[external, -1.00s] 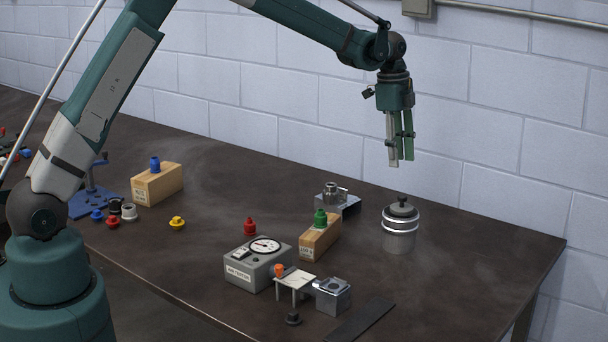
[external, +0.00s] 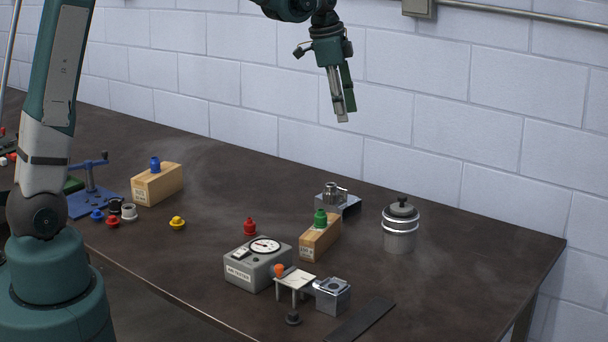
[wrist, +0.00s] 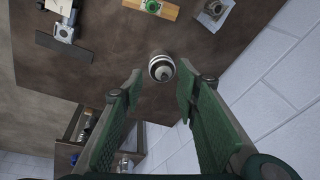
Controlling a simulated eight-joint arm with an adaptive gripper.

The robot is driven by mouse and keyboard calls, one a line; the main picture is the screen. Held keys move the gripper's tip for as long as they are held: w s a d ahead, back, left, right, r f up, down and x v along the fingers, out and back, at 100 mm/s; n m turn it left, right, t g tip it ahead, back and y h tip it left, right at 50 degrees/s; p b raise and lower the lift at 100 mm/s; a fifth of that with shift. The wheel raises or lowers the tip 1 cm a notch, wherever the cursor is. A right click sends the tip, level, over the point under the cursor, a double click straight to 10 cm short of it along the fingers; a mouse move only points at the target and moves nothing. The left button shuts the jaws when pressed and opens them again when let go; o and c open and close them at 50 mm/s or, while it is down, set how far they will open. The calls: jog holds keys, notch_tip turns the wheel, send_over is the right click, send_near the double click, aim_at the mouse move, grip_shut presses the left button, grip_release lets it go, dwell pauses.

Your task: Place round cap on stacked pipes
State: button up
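The stacked pipes (external: 400,238) stand upright as a grey metal cylinder with bright rings at the right of the table. The round cap (external: 402,207), dark with a small knob, sits on top of them. In the wrist view the cap (wrist: 163,71) shows from above, beyond my fingertips and apart from them. My gripper (external: 343,118) hangs high above the table, left of the pipes in the external view. In the wrist view its green fingers (wrist: 160,95) are spread with nothing between them.
A wooden block with a green knob (external: 320,238), a metal fixture (external: 338,199) and a grey gauge box (external: 258,264) stand left of the pipes. A small white stand (external: 295,277) and a metal block (external: 332,295) are near the front edge. The back wall is close behind.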

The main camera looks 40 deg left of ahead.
jog(key=s+a+r+n+t, duration=0.1)
jog(key=s+a+r+n, duration=0.15)
jog(key=s, duration=0.25)
jog(key=s+a+r+n, duration=0.1)
jog(key=s+a+r, duration=0.25)
jog(key=s, duration=0.25)
jog(key=s+a+f+n+t, duration=0.1)
jog(key=s+a+f+n, duration=0.1)
jog(key=s, duration=0.7)
jog(key=s+a+f+n+t, duration=0.1)
jog(key=s+a+n, duration=0.3)
jog(key=s, duration=0.6)
jog(key=s+a+f+n+t+y, duration=0.1)
jog(key=s+a+f+n+t, duration=0.1)
jog(key=s+a, duration=0.4)
jog(key=shift+s+a+f+n, duration=0.25)
jog(key=shift+s+f+n, duration=0.3)
jog(key=shift+s, duration=1.6)
jog(key=shift+f, duration=0.15)
notch_tip(320, 180, down, 10)
jog(key=b, duration=1)
